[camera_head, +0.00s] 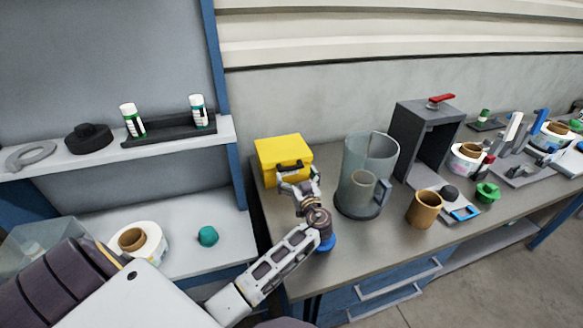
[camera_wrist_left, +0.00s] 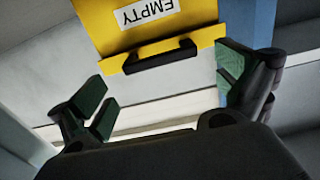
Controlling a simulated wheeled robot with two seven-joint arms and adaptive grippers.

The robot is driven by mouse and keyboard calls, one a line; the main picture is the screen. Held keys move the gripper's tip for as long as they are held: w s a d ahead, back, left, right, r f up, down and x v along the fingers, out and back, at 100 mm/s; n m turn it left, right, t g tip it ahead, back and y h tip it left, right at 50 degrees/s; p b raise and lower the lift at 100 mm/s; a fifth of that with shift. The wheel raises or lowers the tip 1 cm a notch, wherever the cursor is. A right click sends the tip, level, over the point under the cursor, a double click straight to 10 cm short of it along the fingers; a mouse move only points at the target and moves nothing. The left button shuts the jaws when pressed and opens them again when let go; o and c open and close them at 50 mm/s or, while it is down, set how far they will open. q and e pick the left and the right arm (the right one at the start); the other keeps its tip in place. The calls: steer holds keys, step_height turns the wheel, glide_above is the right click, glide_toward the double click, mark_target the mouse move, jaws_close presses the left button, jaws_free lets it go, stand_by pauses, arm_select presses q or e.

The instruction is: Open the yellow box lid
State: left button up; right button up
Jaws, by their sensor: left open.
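The yellow box (camera_head: 283,152) stands on the grey workbench, near its left end, with its lid shut as far as I can see. In the left wrist view the yellow box (camera_wrist_left: 175,25) shows upside down, with a white "EMPTY" label and a black handle (camera_wrist_left: 161,56) on its front. My left gripper (camera_head: 298,175) is in front of the box in the head view. Its fingers are spread wide, one on either side of the handle in the left wrist view (camera_wrist_left: 165,90), and nothing is between them. I cannot tell how far the fingertips are from the box. My right gripper is not in view.
A clear grey pitcher (camera_head: 367,190) stands close to the right of my left gripper. A brown cup (camera_head: 424,208) and a dark grey press-like stand (camera_head: 425,135) are farther right. A blue shelf post (camera_head: 228,120) rises left of the box. A shelf (camera_head: 60,160) holds bottles.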

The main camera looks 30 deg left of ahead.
mark_target(292, 168)
arm_select(q)
steer(key=p+x, duration=0.1)
steer(key=x, duration=0.3)
steer(key=shift+d, duration=0.1)
steer(key=shift+w+a, duration=0.3)
steer(key=shift+a, duration=0.1)
steer(key=shift+w+a, duration=0.1)
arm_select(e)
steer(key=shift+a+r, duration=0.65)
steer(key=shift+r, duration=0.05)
arm_select(q)
steer(key=shift+c, duration=0.4)
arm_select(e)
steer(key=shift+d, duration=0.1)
arm_select(q)
steer(key=c, duration=1.2)
steer(key=shift+o, duration=0.2)
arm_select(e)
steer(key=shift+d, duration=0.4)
arm_select(q)
steer(key=shift+r, duration=0.1)
